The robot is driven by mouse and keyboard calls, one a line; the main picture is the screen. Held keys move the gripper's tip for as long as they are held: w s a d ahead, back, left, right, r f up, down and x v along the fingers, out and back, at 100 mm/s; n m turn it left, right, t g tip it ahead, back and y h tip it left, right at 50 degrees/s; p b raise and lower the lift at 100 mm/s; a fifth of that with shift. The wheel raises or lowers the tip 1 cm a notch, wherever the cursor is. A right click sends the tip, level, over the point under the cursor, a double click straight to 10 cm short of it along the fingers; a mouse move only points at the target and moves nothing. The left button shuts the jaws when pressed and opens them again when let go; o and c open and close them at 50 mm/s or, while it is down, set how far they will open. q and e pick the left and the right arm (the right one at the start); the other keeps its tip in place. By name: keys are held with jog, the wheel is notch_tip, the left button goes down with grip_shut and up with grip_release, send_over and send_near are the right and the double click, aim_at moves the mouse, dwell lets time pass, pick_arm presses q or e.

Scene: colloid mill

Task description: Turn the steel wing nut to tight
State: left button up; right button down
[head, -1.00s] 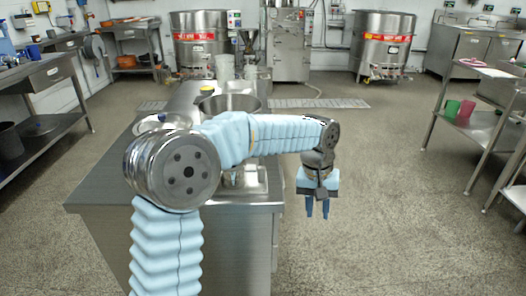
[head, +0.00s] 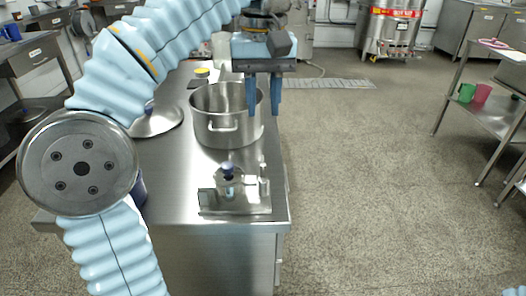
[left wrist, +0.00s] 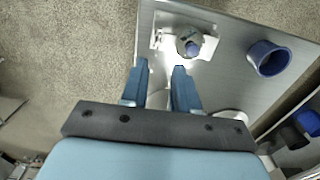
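A small steel fixture on a base plate (head: 235,203) stands near the front of the steel worktop. It has a round body with a blue knob (head: 228,168) and a thin upright post (head: 263,180) at its right. The steel wing nut is too small to make out for certain. My left gripper (head: 262,112) points down, open and empty, above and behind the fixture in the head view. In the left wrist view the open fingers (left wrist: 160,66) are apart from the fixture's plate (left wrist: 158,38) and blue knob (left wrist: 193,48). My right gripper is out of view.
A large steel pot (head: 224,132) stands behind the fixture, close to my left gripper in the picture. A round steel lid (head: 157,121) lies left of it. A dark blue cup (left wrist: 268,58) stands beside the fixture. Floor right of the worktop (head: 180,205) is clear.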

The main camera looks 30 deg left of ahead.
aim_at(263, 168)
pick_arm(q)
notch_tip(263, 168, down, 14)
jog(key=b, duration=0.3)
jog(key=shift+r, duration=0.15)
jog(key=shift+c, duration=0.2)
grip_shut()
